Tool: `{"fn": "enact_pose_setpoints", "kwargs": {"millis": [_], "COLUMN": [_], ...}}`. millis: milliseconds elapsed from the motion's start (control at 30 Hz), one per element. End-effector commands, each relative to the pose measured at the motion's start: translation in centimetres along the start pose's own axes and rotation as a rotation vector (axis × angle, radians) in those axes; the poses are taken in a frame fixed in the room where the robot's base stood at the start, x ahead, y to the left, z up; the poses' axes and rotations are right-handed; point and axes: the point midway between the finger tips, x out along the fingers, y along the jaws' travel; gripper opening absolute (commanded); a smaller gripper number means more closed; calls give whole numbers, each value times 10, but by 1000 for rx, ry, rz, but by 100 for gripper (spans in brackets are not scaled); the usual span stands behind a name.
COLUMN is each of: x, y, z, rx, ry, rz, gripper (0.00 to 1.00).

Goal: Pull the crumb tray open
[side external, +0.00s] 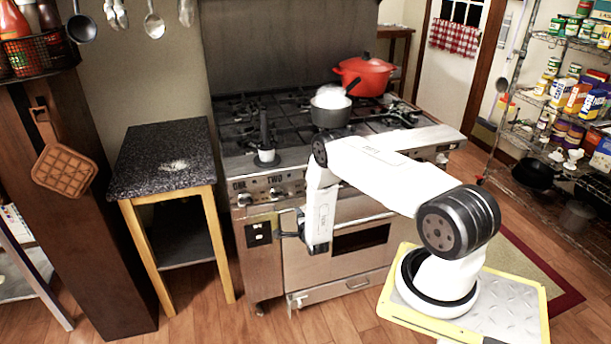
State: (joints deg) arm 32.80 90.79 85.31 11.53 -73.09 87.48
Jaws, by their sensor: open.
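The crumb tray (325,292) looks to be the low, wide metal drawer front at the bottom of the range (262,280), below the oven door. It has a small bar handle (358,285) toward its right. I cannot tell whether it stands out from the range front. My gripper (286,235) is in front of the range's left side, near the dark socket panel and above the tray's left end. My white arm hides part of the oven front, and the fingertips are small and dark.
A steaming grey pot (331,112) and a red lidded pot (364,78) stand on the cooktop. A pepper mill-like dark item (265,145) stands at the front left. A stone-topped side table (150,165) is left of the range. Wooden floor (335,322) lies clear before the tray.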

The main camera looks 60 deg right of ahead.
Motion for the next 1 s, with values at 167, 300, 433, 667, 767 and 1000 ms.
{"fn": "enact_pose_setpoints", "kwargs": {"millis": [167,300,433,667,767,1000], "x": [-1,-1,1,11,19,41], "y": [7,7,7,7,7,6], "z": [-7,-8,-7,-8,-8,-8], "rx": [32,34,33,33,33,32], "ry": [16,16,16,16,16,16], "rz": [-23,-24,-24,-24,-24,-24], "gripper": [53,53,53,53,53,53]}}
